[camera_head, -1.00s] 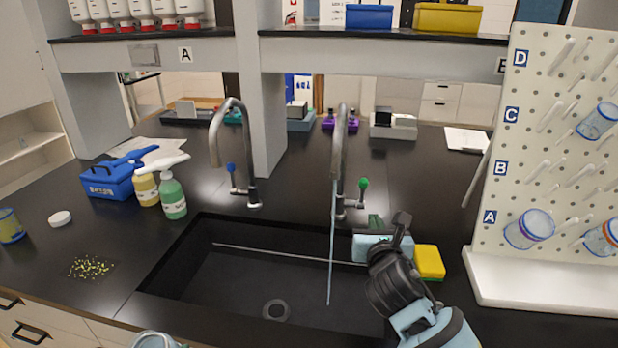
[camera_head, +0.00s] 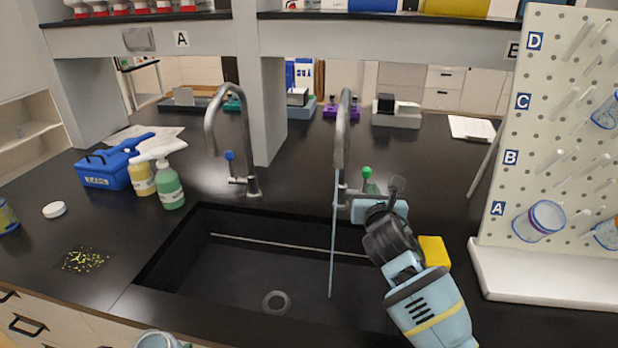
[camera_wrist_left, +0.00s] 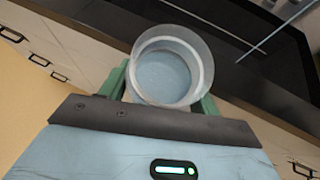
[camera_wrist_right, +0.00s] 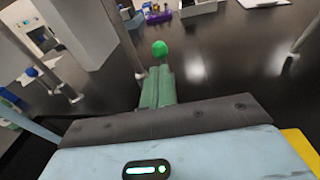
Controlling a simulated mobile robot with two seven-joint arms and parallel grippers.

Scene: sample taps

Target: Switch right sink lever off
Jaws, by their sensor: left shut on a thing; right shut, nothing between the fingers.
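The right sink tap (camera_head: 343,135) stands behind the sink with a thin stream of water (camera_head: 333,235) falling from its spout. Its lever has a green knob (camera_head: 367,172), which also shows in the right wrist view (camera_wrist_right: 159,49). My right gripper (camera_head: 373,188) is shut and empty, with its green fingertips close to the knob. In the right wrist view the fingers (camera_wrist_right: 158,85) point at the knob; I cannot tell whether they touch. My left gripper (camera_wrist_left: 165,85) is shut on a clear round container (camera_wrist_left: 170,68) in front of the counter.
The left tap (camera_head: 240,135) has a blue knob (camera_head: 230,156). The black sink (camera_head: 200,265) lies in front of both taps. A yellow sponge (camera_head: 434,252) lies beside my right arm. A white pegboard (camera_head: 540,85) with several pegs stands at the right.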

